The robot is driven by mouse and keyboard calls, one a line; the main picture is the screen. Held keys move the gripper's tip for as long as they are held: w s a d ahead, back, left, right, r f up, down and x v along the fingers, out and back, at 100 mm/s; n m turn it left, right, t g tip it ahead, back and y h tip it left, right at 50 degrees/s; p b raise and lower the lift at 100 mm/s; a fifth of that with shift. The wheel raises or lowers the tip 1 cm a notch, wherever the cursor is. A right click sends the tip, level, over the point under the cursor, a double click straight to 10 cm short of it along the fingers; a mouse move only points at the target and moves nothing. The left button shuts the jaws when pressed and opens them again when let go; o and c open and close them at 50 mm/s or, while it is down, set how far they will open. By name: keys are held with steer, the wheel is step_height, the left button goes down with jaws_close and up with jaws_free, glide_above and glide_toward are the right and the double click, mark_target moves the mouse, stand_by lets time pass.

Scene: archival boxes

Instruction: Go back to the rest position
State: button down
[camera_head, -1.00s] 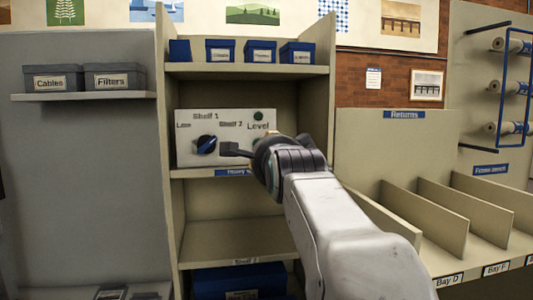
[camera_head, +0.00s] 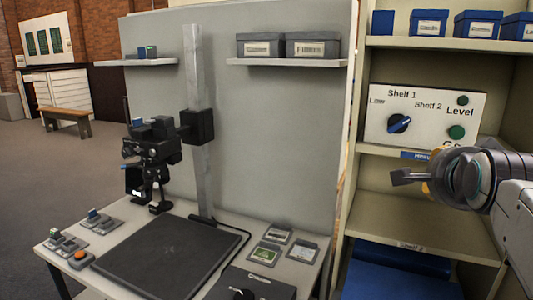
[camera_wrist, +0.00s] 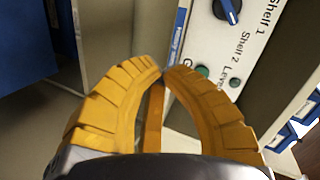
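My gripper (camera_head: 408,177) is at the right of the head view, in front of the shelf unit and just below the white control panel (camera_head: 420,118). In the wrist view its two orange fingers (camera_wrist: 163,74) curve together and meet at the tips, with nothing between them. The panel, with its blue knob (camera_head: 399,124) and green buttons, shows behind the fingertips in the wrist view (camera_wrist: 245,30). I cannot tell the exact gap between fingertips and panel.
A desk (camera_head: 110,240) with a copy stand and camera (camera_head: 152,150), a dark mat (camera_head: 160,257) and small cases stands at the left. Grey boxes (camera_head: 313,45) sit on a wall shelf. Blue boxes (camera_head: 480,24) line the shelf unit. Open floor (camera_head: 40,170) lies at far left.

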steer(key=s+a+f+n+g+y+p, duration=0.2)
steer(key=s+a+f+n+g+p, duration=0.2)
steer(key=s+a+n+p, duration=0.3)
steer(key=s+a+f+n+g+y+p, duration=0.3)
steer(key=s+a+n+g+p, duration=0.2)
steer(key=s, duration=0.9)
steer(key=a+n+p, duration=0.3)
steer(key=n+p, duration=0.2)
steer(key=p, duration=0.1)
steer(key=shift+f+n, duration=0.4)
steer(key=shift+d, duration=0.1)
stand_by(3.0)
